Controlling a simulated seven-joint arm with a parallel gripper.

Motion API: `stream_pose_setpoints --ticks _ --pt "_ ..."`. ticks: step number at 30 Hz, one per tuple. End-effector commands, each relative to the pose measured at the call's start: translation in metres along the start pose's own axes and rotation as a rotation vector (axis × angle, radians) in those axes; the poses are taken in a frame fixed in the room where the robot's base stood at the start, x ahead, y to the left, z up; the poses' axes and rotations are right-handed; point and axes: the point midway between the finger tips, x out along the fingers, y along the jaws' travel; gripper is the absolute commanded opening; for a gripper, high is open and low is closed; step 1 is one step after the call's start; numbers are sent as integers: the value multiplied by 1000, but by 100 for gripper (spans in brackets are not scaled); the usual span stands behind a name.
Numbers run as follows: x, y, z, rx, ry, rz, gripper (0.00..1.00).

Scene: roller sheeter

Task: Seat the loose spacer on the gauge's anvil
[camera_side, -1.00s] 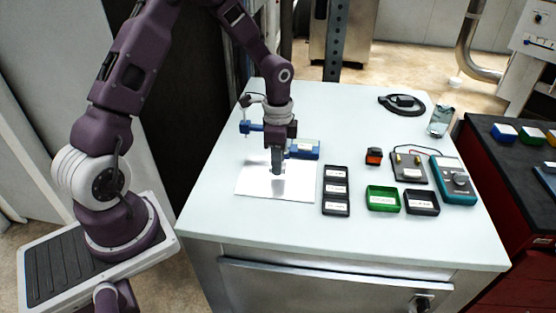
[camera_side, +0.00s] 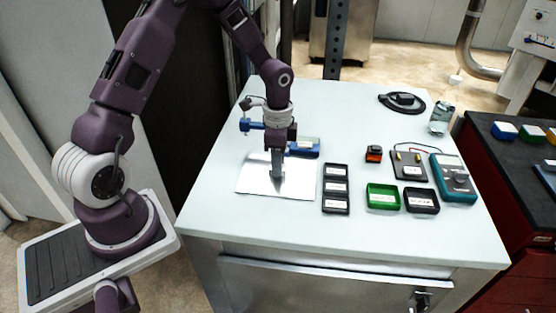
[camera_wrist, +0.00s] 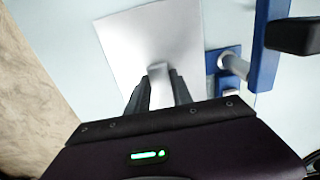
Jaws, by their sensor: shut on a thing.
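My gripper (camera_side: 278,174) points down over a pale, shiny sheet on the bench. In the wrist view its two dark fingers (camera_wrist: 158,86) are shut on a small grey piece, which looks like the spacer (camera_wrist: 158,68); its outline blends with the sheet. In the side view the fingers hide the piece. The blue gauge (camera_side: 306,149) stands behind my gripper, which partly hides it. In the wrist view the gauge's blue frame (camera_wrist: 266,45) is to the right of the fingers, with a silver cylinder (camera_wrist: 234,66), perhaps the anvil. The held piece is apart from it.
The shiny sheet (camera_side: 248,184) lies beneath my gripper. A black three-part tray (camera_side: 336,189), a green bin (camera_side: 382,197), a dark bin (camera_side: 421,200) and a teal meter (camera_side: 454,178) stand to the right. The back middle of the bench is clear.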

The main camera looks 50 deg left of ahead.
Motion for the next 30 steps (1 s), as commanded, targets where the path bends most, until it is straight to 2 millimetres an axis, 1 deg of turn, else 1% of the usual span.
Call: stream_pose_setpoints --ticks 10,19,28,29,30 --pt "0 0 0 1 0 0 0" --pt "7 0 0 1 -2 1 0" --pt "7 0 0 1 -1 0 0" --pt "7 0 0 1 -1 0 31" --pt "7 0 0 1 -1 0 39"
